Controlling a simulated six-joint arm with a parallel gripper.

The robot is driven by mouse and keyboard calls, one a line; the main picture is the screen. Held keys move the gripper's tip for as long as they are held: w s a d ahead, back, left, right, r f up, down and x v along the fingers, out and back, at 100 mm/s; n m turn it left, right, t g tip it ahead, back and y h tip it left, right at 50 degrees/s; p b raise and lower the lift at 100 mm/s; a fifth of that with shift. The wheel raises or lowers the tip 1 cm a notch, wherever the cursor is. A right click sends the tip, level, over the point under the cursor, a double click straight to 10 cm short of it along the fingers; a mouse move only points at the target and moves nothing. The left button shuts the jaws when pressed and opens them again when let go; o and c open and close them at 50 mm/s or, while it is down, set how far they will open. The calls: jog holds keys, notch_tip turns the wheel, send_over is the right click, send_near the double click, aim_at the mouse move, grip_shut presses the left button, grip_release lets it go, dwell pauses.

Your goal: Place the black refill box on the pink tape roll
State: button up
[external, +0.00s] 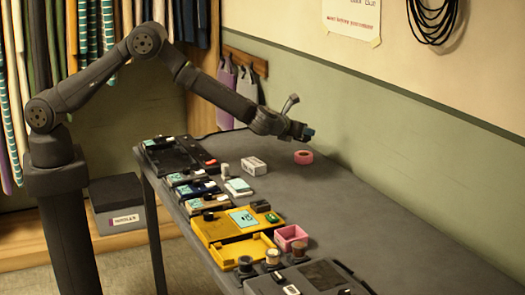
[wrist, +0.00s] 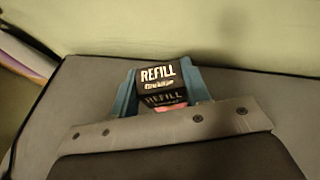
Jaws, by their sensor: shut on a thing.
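The black refill box (wrist: 158,76), with white "REFILL" lettering, is between the blue fingers of my gripper (wrist: 162,88) in the wrist view. My gripper is shut on it. In the external view my gripper (external: 305,132) hangs over the far part of the table, and the box cannot be told apart from the dark fingers. The pink tape roll (external: 303,157) lies on the table below my gripper with a visible gap. In the wrist view a small pink patch of the roll (wrist: 172,109) shows just under the box; the rest is hidden.
A white box (external: 254,166) stands left of the roll. A black tray (external: 180,155), yellow trays (external: 232,222) and a pink container (external: 291,237) line the table's left side. The green wall (external: 400,140) is close behind. The table right of the roll is bare.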

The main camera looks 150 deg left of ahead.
aim_at(305, 155)
jog(key=shift+s+a+f, duration=0.55)
jog(key=shift+s+a, duration=0.05)
jog(key=shift+a, duration=0.15)
jog(key=shift+f, duration=2.05)
jog(key=shift+f, duration=0.15)
jog(key=o, duration=1)
